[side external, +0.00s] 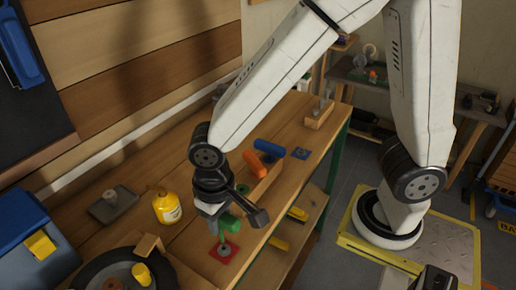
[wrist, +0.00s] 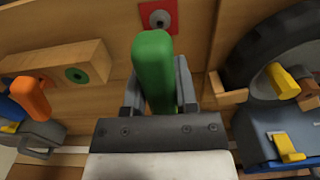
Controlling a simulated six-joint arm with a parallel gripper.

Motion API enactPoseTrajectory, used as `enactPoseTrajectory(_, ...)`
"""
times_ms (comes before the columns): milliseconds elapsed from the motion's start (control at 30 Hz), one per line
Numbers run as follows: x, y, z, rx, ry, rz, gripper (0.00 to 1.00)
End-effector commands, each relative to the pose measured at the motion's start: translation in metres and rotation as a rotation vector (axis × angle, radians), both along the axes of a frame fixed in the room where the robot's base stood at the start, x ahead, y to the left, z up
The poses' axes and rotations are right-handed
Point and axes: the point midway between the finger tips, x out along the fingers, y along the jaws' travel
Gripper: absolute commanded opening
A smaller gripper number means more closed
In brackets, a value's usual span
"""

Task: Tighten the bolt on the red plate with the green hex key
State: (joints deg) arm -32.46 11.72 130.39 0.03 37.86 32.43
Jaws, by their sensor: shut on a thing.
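My gripper (side external: 214,222) is shut on the green handle of the hex key (side external: 229,226) over the workbench. In the wrist view the green hex key (wrist: 154,72) stands between the two fingers of my gripper (wrist: 158,85). The red plate (side external: 223,253) lies on the bench just below the key. A grey bolt shows at its middle, and the key's lower end is at or just above it; I cannot tell whether they touch. In the wrist view the red plate (wrist: 158,17) with its bolt (wrist: 158,19) is beyond the handle, and the key's tip is hidden.
A wooden block (side external: 267,183) holds orange and blue handled tools behind the gripper. A yellow bottle (side external: 167,208), a grey tray (side external: 111,206), a wheel (side external: 95,272) and a blue toolbox (side external: 30,245) stand to the left. A blue plate (side external: 301,153) lies farther back on the bench.

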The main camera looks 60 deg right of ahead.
Motion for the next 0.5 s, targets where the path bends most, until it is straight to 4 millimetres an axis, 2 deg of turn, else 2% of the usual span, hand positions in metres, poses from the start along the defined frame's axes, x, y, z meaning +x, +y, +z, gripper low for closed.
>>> enactPoseTrajectory(500, 0.000, 0.000, -0.012, 0.000, 0.000, 0.000, 0.00)
